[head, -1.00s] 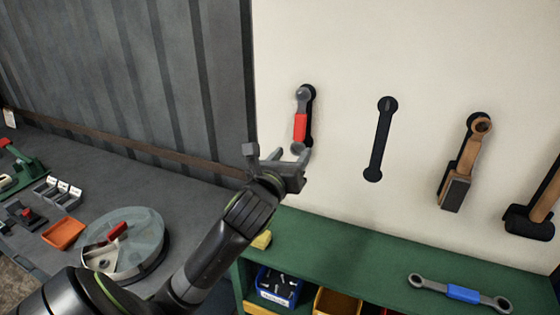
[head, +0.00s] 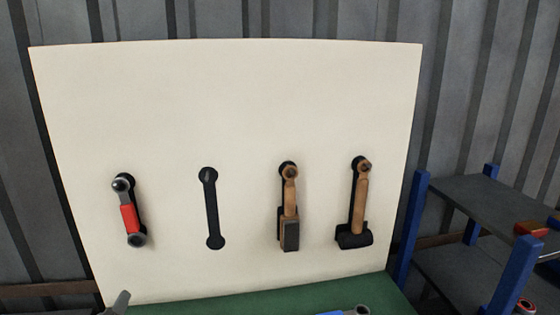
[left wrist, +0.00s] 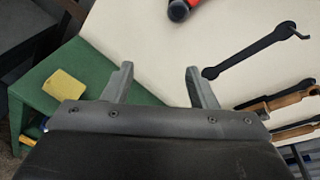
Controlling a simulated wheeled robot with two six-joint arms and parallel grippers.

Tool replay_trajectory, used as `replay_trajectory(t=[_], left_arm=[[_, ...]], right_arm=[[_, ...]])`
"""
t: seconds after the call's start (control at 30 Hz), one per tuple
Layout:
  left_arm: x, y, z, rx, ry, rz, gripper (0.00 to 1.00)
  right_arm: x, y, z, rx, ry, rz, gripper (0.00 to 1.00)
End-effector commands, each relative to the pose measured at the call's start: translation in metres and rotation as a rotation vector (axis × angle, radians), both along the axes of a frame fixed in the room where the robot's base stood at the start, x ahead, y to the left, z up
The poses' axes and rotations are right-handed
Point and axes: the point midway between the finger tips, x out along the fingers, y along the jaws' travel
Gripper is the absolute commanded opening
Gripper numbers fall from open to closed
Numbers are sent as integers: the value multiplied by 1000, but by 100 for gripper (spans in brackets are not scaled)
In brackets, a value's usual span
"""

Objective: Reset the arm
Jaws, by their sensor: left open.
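My left gripper (left wrist: 160,68) is open in the left wrist view, with nothing between its two grey fingers. The pale tool board stands beyond it. In the head view only a grey tip, likely one of its fingers, shows at the bottom left edge. The rest of my left arm is out of that view. My right gripper is in neither view.
A green bench top (head: 270,303) lies below. A blue-posted shelf (head: 480,205) stands right. A yellow block (left wrist: 63,84) lies on green.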

Motion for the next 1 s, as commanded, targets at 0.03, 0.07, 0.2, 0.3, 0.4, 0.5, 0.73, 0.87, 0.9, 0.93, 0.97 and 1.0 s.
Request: replay_trajectory(t=[0.03,0.07,0.2,0.3,0.4,0.5,0.73,0.87,0.9,0.93,0.97,1.0], left_arm=[[-9,1,-17,-111,27,35,52],[-13,1,-26,-182,40,59,52],[-39,2,-68,-505,92,198,52],[-60,0,-96,-724,123,324,52],[-83,-2,-122,-932,143,468,52],[-108,-4,-145,-1126,152,634,52],[-168,-15,-190,-1495,121,1060,52],[-199,-22,-207,-1637,71,1297,52],[-209,-24,-211,-1672,54,1368,52],[-215,-25,-214,-1698,39,1421,52],[-222,-27,-217,-1720,23,1474,52],[-232,-29,-221,-1748,-2,1547,52]], right_arm=[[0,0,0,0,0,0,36],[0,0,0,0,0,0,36],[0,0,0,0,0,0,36],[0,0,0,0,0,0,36],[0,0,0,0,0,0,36],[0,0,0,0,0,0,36],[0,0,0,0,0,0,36],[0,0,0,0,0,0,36],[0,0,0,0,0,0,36],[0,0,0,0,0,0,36],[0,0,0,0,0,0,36],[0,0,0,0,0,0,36]])
